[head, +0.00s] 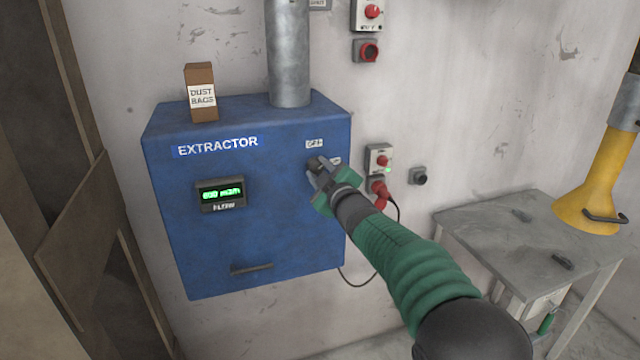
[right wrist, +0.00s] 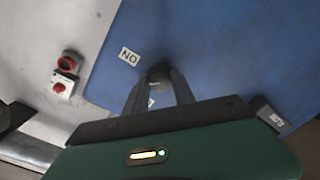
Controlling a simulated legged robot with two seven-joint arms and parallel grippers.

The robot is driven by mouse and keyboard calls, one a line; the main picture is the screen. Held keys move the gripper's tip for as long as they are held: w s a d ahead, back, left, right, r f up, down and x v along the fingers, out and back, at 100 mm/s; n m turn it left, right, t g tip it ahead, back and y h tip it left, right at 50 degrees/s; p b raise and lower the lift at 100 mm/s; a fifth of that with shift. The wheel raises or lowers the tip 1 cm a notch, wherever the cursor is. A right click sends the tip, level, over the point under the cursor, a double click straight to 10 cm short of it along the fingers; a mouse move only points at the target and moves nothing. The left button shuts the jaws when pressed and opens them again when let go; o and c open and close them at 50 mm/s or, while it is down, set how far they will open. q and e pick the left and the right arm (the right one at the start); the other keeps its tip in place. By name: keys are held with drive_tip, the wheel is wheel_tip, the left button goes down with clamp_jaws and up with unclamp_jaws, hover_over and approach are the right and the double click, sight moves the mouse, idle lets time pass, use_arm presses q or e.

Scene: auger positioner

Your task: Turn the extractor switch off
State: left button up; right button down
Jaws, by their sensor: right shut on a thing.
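The blue extractor box (head: 225,250) hangs on the wall, with a lit green flow display (head: 221,193) on its front. Its dark rotary switch (head: 316,162) is at the upper right of the front, below an "OFF" label (head: 314,143). Another label beside the switch is partly covered. My right gripper (head: 319,172) is shut on the switch knob. In the right wrist view, the knob (right wrist: 159,73) is between the fingertips, near an "ON" label (right wrist: 129,55). The knob's pointing direction is hard to tell. My left gripper is not in view.
A dust bags box (head: 202,108) and a grey duct (head: 288,60) stand on top of the extractor. Right of it are a red switch (head: 382,161) with a green light and a red plug (head: 379,189) with a cable. A grey table (head: 490,225) stands at the right.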

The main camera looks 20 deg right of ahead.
drive_tip(key=n+b, duration=0.4)
drive_tip(key=n, duration=0.1)
drive_tip(key=shift+a+f+n, duration=0.1)
drive_tip(key=shift+f+n, duration=0.1)
drive_tip(key=shift+n, duration=0.1)
drive_tip(key=n+b, duration=0.3)
drive_tip(key=n, duration=0.1)
drive_tip(key=shift+n, duration=0.4)
drive_tip(key=c, duration=1.2)
unclamp_jaws()
drive_tip(key=shift+o, duration=0.7)
drive_tip(key=shift+w+a, duration=0.1)
drive_tip(key=shift+w, duration=0.1)
drive_tip(key=shift+s, duration=0.1)
